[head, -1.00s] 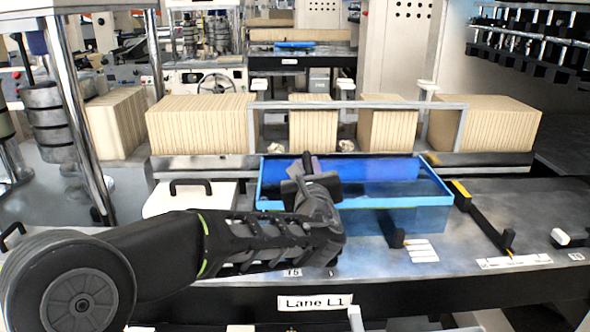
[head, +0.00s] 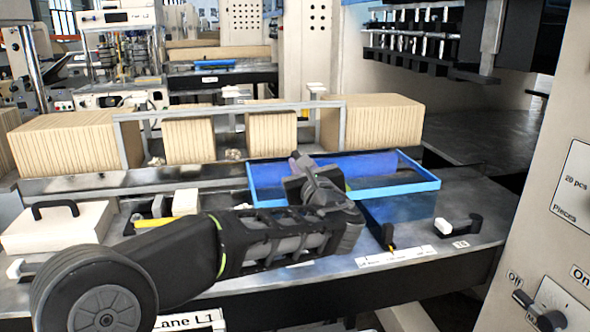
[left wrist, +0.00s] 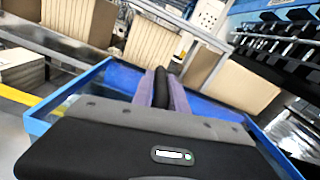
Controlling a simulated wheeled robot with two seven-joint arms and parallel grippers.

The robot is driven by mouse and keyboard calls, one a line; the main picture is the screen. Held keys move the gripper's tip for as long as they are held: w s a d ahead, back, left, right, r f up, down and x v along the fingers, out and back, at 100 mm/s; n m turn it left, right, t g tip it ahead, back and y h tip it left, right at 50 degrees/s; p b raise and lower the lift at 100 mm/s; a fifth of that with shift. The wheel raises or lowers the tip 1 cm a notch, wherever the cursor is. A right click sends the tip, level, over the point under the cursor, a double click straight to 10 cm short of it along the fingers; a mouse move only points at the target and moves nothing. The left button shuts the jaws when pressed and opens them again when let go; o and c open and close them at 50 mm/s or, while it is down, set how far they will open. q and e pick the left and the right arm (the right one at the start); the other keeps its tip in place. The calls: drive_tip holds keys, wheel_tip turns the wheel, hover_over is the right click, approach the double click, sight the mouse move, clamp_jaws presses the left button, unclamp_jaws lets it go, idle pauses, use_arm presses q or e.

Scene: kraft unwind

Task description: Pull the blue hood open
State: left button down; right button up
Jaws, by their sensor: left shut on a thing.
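The blue hood (head: 400,189) is a blue-rimmed, see-through box on the grey lane table. Its left rim also shows in the left wrist view (left wrist: 70,93). My left gripper (head: 298,165) reaches over the hood's front rim from the left. In the left wrist view its purple fingers (left wrist: 161,88) are shut on a black handle bar, which appears to belong to the hood. My arm hides part of the hood's front and left side. My right gripper is in neither view.
Several kraft stacks (head: 372,120) stand behind a grey metal frame (head: 230,110). A pale cover (head: 60,230) with a black handle lies left on the table. A black latch (head: 386,236) stands before the hood. A control panel (head: 560,270) rises at the right.

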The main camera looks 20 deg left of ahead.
use_arm(q)
drive_tip(key=shift+w+d, duration=0.25)
drive_tip(key=shift+d, duration=0.05)
drive_tip(key=c, duration=1.4)
unclamp_jaws()
drive_tip(key=shift+o, duration=0.2)
drive_tip(key=shift+s, duration=0.1)
drive_tip(key=b+v, duration=0.1)
drive_tip(key=v, duration=0.6)
drive_tip(key=shift+s+d+b, duration=0.2)
drive_tip(key=shift+b, duration=0.1)
